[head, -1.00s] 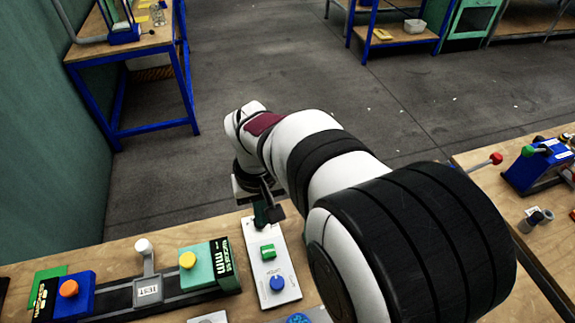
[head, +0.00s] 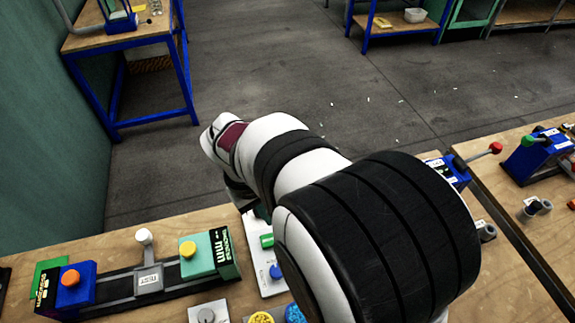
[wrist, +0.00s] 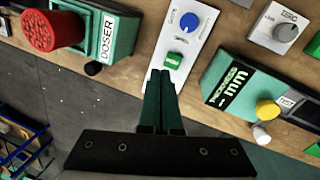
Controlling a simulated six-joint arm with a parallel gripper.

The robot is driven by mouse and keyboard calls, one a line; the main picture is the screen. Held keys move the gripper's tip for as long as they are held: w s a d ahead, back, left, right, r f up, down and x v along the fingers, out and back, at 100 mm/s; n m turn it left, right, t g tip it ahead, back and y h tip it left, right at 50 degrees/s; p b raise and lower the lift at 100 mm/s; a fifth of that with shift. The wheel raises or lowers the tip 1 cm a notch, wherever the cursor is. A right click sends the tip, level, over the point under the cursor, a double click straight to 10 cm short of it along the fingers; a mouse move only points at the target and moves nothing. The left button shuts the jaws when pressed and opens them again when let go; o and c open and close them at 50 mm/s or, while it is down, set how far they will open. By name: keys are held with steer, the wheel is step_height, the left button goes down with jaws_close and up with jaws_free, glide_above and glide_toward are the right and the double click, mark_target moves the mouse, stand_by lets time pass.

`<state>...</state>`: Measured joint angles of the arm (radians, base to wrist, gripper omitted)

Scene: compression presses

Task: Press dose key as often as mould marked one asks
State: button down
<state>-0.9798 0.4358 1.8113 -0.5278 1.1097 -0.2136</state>
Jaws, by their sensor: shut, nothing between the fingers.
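In the wrist view a white panel (wrist: 178,42) carries a green key (wrist: 173,60) and a blue knob (wrist: 189,21). My gripper (wrist: 160,76) is shut and empty, its dark green fingertips close to the panel's end, just short of the green key in the picture. I cannot tell whether they touch the panel. In the head view my arm hides my fingertips and part of the panel (head: 272,289); the green key (head: 267,240) shows beside the arm. A green box labelled DOSER (wrist: 111,33) stands left in the wrist view. I cannot make out a mould marked one.
A teal unit with a yellow button (head: 188,250), a grey upright lever (head: 145,240) and a blue unit with an orange button (head: 70,277) stand left on the bench. Yellow (head: 262,317) and blue (head: 297,313) round items show at the bottom edge. A grey dial (wrist: 285,32) is also near.

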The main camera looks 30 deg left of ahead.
mark_target(264, 243)
steer(key=n+t, duration=0.2)
steer(key=n, duration=0.2)
steer(key=a+n+t, duration=0.1)
steer(key=n+t, duration=0.2)
steer(key=n, duration=0.2)
steer(key=a+f+n+t, duration=0.1)
steer(key=n+t, duration=0.1)
steer(key=n, duration=0.2)
steer(key=shift+s, duration=0.4)
steer(key=shift+d, duration=0.1)
steer(key=shift+f, duration=4.35)
steer(key=shift+f, duration=0.1)
steer(key=shift+f, duration=0.35)
